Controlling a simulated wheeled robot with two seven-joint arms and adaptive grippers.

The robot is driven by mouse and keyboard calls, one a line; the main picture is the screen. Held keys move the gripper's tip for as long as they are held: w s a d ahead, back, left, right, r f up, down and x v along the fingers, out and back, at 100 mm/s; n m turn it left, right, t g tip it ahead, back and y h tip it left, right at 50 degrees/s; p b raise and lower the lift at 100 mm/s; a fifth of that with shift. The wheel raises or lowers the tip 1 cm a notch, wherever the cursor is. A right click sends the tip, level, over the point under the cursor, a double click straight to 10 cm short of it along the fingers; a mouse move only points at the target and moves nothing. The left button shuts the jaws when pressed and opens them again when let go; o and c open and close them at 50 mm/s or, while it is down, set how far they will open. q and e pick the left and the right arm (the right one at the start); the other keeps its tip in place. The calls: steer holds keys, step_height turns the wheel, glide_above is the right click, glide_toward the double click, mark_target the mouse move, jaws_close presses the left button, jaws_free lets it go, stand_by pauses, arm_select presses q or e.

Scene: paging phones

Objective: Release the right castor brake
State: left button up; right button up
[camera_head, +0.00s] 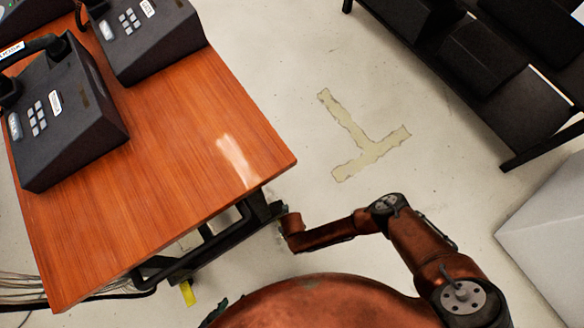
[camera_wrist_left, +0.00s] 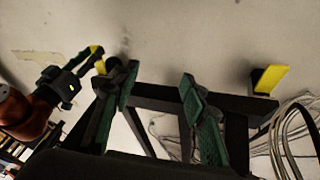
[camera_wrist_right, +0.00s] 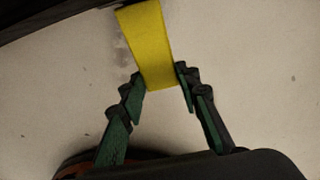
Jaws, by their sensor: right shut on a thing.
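A yellow brake pedal (camera_wrist_right: 148,40) lies between the fingertips of my right gripper (camera_wrist_right: 160,78), which is shut on its near end. This pedal also shows in the left wrist view (camera_wrist_left: 98,64), with the right gripper beside it. In the head view the table (camera_head: 215,170) hides that pedal and the right fingertips. A second yellow brake pedal (camera_wrist_left: 270,78) is at the frame's other end; the head view shows it below the table edge (camera_head: 188,293). My left gripper (camera_wrist_left: 158,82) is open, its fingers apart in front of the dark table frame (camera_wrist_left: 215,100).
Two dark phones (camera_head: 65,115) (camera_head: 150,40) stand on the table. Cables (camera_head: 22,290) hang at its lower left. A black bench (camera_head: 480,80) and a pale box (camera_head: 550,235) stand to the right. Floor with a worn tape mark (camera_head: 365,150) lies clear between.

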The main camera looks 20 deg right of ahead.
jaws_close()
steer(key=shift+w+r+g+h+b, duration=0.2)
steer(key=shift+r+g+h+b, duration=0.2)
steer(key=shift+g+b, duration=0.65)
steer(key=shift+r+g+b, duration=0.25)
steer(key=shift+r+b, duration=0.05)
arm_select(q)
steer(key=shift+t, duration=0.9)
steer(key=f, duration=0.1)
steer(key=w+f, duration=0.1)
steer(key=f, duration=0.2)
steer(key=shift+w+d, duration=0.15)
steer(key=shift+w, duration=0.15)
arm_select(e)
steer(key=o, duration=1.3)
jaws_free()
steer(key=shift+r, duration=0.2)
steer(key=s+v, duration=0.2)
steer(key=v, duration=0.7)
steer(key=shift+d+r, duration=0.3)
steer(key=shift+r, duration=0.25)
